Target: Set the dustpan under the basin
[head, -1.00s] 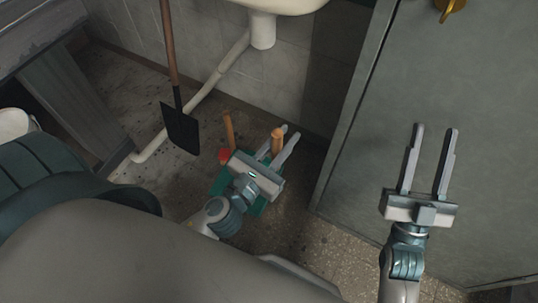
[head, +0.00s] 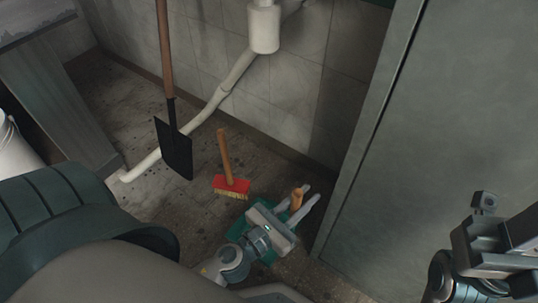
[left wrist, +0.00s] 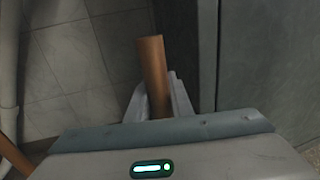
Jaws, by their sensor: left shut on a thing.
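The dustpan is green with a wooden handle (head: 296,200), and its green pan (head: 238,229) shows beside and partly behind my left gripper in the head view. My left gripper (head: 311,194) is shut on the handle, low near the floor by the wall. In the left wrist view the handle (left wrist: 152,65) stands up between the fingers. The basin's bowl is out of view; its white drain trap (head: 263,29) shows at the top. My right gripper (head: 492,236) is at the right edge, partly cut off, and its opening is unclear.
A red brush (head: 231,187) with a wooden handle stands left of the dustpan. A black shovel (head: 174,145) leans at the wall. A pale drain pipe (head: 222,94) runs down to the floor. A grey cabinet (head: 430,130) fills the right side.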

